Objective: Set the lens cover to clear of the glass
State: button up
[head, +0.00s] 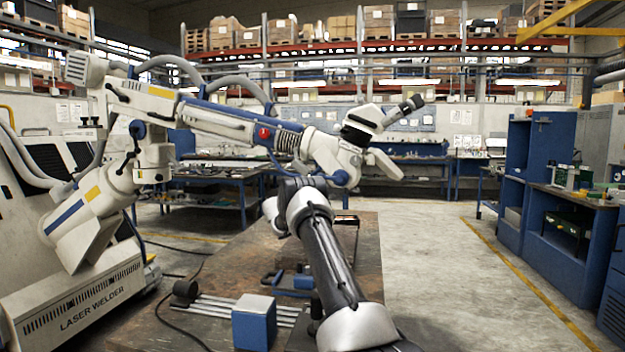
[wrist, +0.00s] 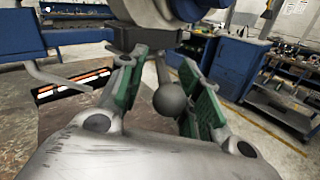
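The knob looks close to the right finger; contact cannot be told. I cannot make out the lens cover's plate or the glass. In the head view my gripper is hidden.
The brown workbench (head: 365,248) holds a blue block (head: 254,322), metal rails (head: 215,308) and a cable. The white laser welder (head: 75,300) stands at the left. Blue cabinets (head: 545,150) stand at the right. The floor between bench and cabinets is clear.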

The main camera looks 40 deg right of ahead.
jog(key=w+a+m+g, duration=0.1)
jog(key=w+a+g, duration=0.1)
jog(key=a, duration=0.6)
jog(key=s+a+r+m+y, duration=0.2)
jog(key=s+a+r, duration=0.2)
jog(key=s, duration=0.3)
jog(key=s+a+r+m+y, duration=0.3)
jog(key=s+a+r, duration=0.2)
jog(key=s, duration=0.2)
jog(key=s+a+r+m+t+y, duration=0.1)
jog(key=s+a+r+m+y, duration=0.1)
jog(key=s, duration=0.5)
notch_tip(320, 180, up, 2)
jog(key=shift+a+r+m+y, duration=0.25)
jog(key=shift+a+y, duration=0.25)
jog(key=shift+a, duration=0.75)
